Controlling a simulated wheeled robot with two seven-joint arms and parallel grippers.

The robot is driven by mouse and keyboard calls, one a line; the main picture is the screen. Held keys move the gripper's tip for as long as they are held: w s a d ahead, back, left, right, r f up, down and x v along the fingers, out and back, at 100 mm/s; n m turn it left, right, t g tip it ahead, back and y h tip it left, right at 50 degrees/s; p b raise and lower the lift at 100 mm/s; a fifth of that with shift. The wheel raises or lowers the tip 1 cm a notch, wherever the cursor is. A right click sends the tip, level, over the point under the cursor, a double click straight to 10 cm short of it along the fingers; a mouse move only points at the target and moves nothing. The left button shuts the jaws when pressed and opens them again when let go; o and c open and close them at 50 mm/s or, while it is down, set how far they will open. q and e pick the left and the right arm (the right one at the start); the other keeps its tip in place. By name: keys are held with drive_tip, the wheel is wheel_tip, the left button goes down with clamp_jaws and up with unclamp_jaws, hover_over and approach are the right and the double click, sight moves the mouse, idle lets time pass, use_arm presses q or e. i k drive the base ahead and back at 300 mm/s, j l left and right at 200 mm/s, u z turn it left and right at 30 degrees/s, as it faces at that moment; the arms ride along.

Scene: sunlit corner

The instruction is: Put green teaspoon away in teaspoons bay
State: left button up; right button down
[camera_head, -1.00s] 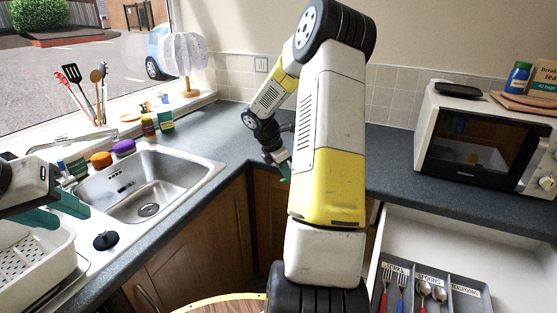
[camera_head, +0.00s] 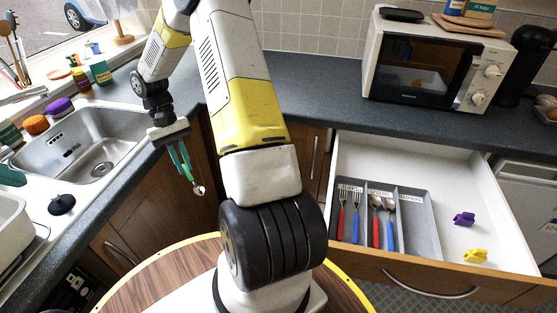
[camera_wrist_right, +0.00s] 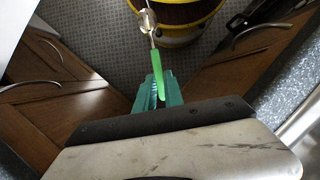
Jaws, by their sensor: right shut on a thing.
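The green teaspoon (camera_head: 199,190) is in my right gripper (camera_head: 184,170), which is shut on its green handle. Its metal bowl hangs down, clear of the counter, in front of the cupboard doors. In the right wrist view the teaspoon (camera_wrist_right: 159,65) sticks out beyond the teal fingers of the right gripper (camera_wrist_right: 157,90). The grey cutlery tray (camera_head: 433,235) lies in the open drawer at the right. Its rightmost bay, the teaspoons bay (camera_head: 415,225), looks empty. Only a teal fingertip of my left gripper (camera_head: 10,175) shows at the left edge.
Forks (camera_head: 348,212) and spoons (camera_head: 383,220) fill the other bays. A purple clip (camera_head: 464,219) and a yellow clip (camera_head: 475,256) lie in the drawer (camera_head: 500,215). The microwave (camera_head: 440,60) stands on the counter (camera_head: 330,88) above. The sink (camera_head: 90,150) is left.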

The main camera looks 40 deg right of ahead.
sight(413, 218)
drive_tip(key=k+j, duration=0.15)
drive_tip(key=j, duration=0.15)
drive_tip(key=k+j, duration=0.15)
drive_tip(key=j, duration=0.2)
drive_tip(key=k+j, duration=0.15)
drive_tip(key=j, duration=0.15)
drive_tip(key=k+j, duration=0.2)
drive_tip(key=j, duration=0.15)
drive_tip(key=j+z, duration=0.1)
drive_tip(key=z, duration=0.3)
drive_tip(key=k+z, duration=0.1)
drive_tip(key=z, duration=0.35)
drive_tip(key=j+z, duration=0.1)
drive_tip(key=z, duration=0.3)
drive_tip(key=k+z, duration=0.15)
drive_tip(key=z, duration=1)
